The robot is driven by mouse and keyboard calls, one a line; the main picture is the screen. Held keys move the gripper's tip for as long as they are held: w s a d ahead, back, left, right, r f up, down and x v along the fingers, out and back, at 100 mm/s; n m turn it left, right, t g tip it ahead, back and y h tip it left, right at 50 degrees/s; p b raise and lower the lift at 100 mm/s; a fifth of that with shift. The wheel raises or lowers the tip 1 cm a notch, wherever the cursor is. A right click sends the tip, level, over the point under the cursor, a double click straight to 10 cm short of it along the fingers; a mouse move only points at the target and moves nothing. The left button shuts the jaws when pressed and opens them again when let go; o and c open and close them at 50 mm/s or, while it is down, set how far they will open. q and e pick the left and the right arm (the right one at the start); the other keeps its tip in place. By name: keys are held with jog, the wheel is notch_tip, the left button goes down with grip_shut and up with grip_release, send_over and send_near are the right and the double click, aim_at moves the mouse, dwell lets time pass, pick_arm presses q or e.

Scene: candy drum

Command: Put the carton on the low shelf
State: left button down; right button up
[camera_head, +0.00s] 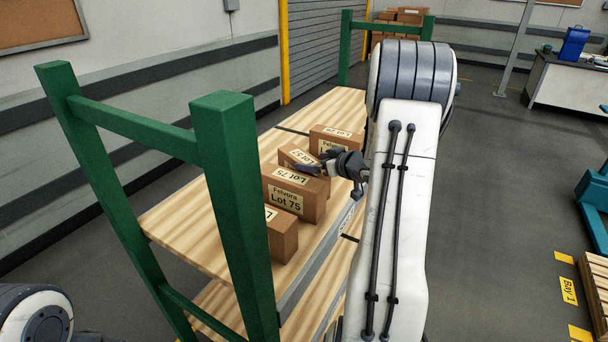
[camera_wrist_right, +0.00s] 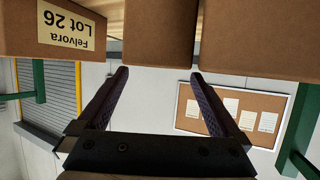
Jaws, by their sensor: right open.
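Several brown cartons stand in a row on the upper wooden deck (camera_head: 180,222) of a green-posted rack. The nearer labelled carton (camera_head: 312,207) reads "Felvora Lot 75". Behind it is a partly hidden middle carton (camera_head: 287,158). My right gripper (camera_head: 318,163) is open at that middle carton. In the right wrist view, upside down, the open fingers (camera_wrist_right: 160,76) point towards the middle carton (camera_wrist_right: 160,35), which lies in line with the gap; contact cannot be told. The low shelf (camera_head: 213,300) shows partly below the deck. My left gripper is out of view.
A far carton (camera_head: 330,142) and a near carton (camera_head: 284,238) flank the row; the wrist view shows a "Felvora Lot 26" carton (camera_wrist_right: 40,42) on one side. Green posts (camera_head: 235,200) frame the near rack end. The deck's left strip is bare.

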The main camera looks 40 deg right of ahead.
aim_at(305, 158)
jog(key=x, duration=0.2)
jog(key=p+x, duration=0.1)
jog(key=x, duration=0.3)
jog(key=shift+w+d+f+p, duration=0.2)
jog(key=shift+w+d+p, duration=0.05)
jog(key=shift+w+p, duration=0.05)
jog(key=c, duration=1.5)
jog(key=shift+r, duration=0.1)
grip_shut()
